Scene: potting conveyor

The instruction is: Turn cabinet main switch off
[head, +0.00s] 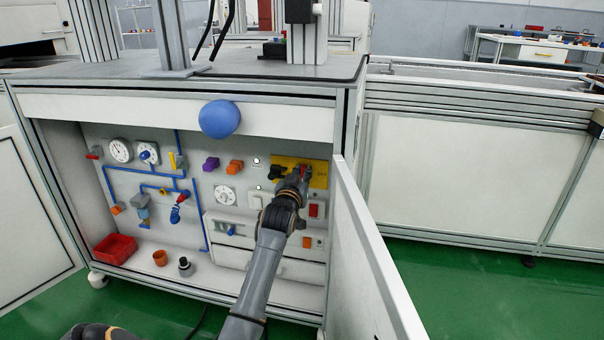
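The open cabinet (272,103) stands in the left half of the head view, with a panel of controls inside. A yellow plate (319,172) sits at the upper right of this panel, with a black knob (275,172) at its left end.
A blue ball-like knob (219,119) is on the cabinet's front edge. Gauges, blue pipes and a red rocker switch (314,211) are on the panel. A red bin (115,248) is at lower left.

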